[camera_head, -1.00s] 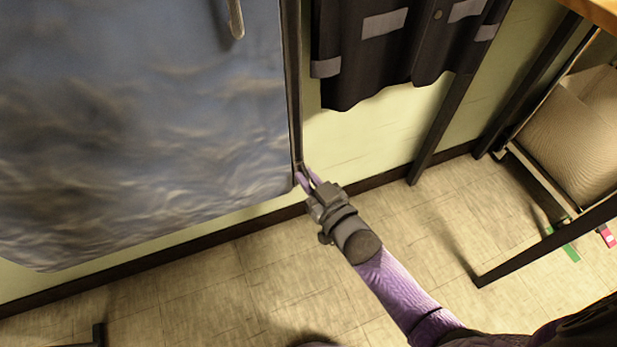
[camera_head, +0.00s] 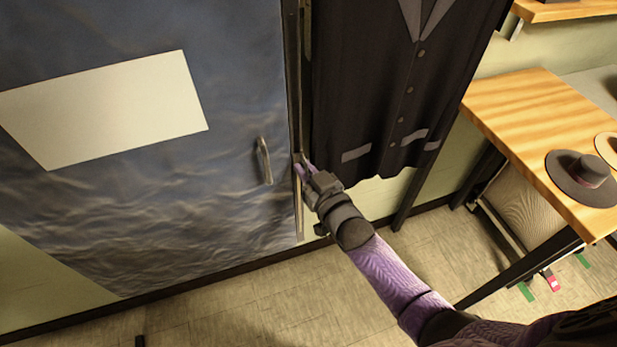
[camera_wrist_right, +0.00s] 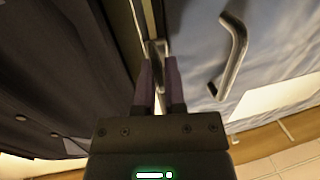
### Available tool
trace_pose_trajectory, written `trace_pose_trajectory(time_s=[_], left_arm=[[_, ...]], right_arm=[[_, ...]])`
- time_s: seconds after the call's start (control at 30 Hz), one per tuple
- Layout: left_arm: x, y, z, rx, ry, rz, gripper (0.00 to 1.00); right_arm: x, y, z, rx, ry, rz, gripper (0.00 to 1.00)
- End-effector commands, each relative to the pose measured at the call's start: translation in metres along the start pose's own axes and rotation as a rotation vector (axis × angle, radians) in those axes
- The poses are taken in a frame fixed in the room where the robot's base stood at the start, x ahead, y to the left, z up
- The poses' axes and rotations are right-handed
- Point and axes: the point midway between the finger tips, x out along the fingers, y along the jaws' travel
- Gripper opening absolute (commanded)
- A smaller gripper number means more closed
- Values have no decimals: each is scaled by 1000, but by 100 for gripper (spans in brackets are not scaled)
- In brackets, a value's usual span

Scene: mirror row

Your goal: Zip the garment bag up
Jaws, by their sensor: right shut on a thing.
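The garment bag (camera_head: 180,200) is a large blue-grey sheet with a rippled pattern, hanging on the left in the head view. It also fills the right of the wrist view (camera_wrist_right: 290,45). A narrow dark zip strip (camera_head: 293,80) runs down its right edge. A metal handle (camera_head: 264,162) sits on the bag near that edge. My right gripper (camera_head: 304,170) is at the strip, level with the handle. In the wrist view its purple fingers (camera_wrist_right: 158,78) are shut on a small metal zip pull (camera_wrist_right: 157,50), partly hidden between them. My left gripper is not in view.
A dark buttoned jacket (camera_head: 390,80) hangs just right of the strip. A white panel (camera_head: 105,110) is on the bag. A wooden table (camera_head: 515,105) with a dark hat (camera_head: 582,178) stands at the right. The tiled floor (camera_head: 400,250) below is mostly clear.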

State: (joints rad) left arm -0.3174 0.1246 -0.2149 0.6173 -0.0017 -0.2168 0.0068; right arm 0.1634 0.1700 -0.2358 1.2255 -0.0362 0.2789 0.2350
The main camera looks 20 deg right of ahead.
Motion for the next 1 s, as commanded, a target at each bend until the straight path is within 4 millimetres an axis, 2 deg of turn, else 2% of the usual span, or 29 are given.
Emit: trace_pose_trajectory(time_s=[0.03, 0.17, 0.5, 0.7, 0.8, 1.0], left_arm=[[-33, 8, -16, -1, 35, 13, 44], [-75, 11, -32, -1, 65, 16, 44], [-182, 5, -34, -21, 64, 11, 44], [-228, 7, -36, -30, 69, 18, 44], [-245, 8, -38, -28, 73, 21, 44], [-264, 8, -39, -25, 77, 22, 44]], right_arm=[[0, 0, -37, -1, 8, -1, 0], [0, -1, -84, 0, 8, -1, 0], [0, -2, -198, -1, 5, 0, 0], [0, -2, -248, 0, 3, 0, 0], [0, -3, -266, 0, 4, 0, 0], [0, -3, -287, 0, 3, 0, 0]])
